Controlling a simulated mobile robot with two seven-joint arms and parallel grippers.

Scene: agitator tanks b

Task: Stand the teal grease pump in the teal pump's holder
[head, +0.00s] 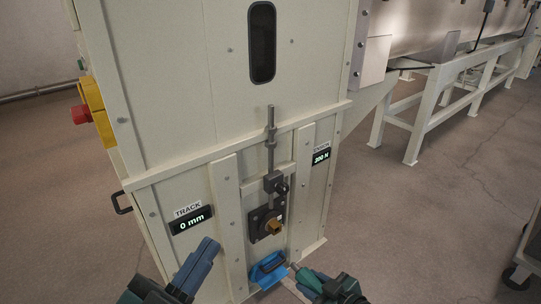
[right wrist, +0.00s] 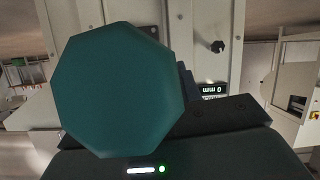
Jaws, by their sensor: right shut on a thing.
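The teal grease pump (head: 309,278) is in my right gripper (head: 322,286) at the bottom of the head view, with its thin grey tip pointing up and left toward the cabinet. In the right wrist view the pump's flat octagonal teal end (right wrist: 118,92) fills much of the picture and hides part of the dark jaws. A blue tray-like part (head: 262,277) sits low at the cabinet front, just left of the pump tip; I cannot tell whether it is the pump's holder. My left gripper (head: 210,247) is left of it, apart from it, and its jaw opening is unclear.
The cream cabinet (head: 200,90) stands directly ahead, with a TRACK display (head: 190,220) reading 0 mm, a second display (head: 321,158), and a vertical rod with a clamp (head: 273,180). A red button (head: 81,114) is at left. Floor (head: 420,220) is open at right; a cart (head: 523,270) stands at the right edge.

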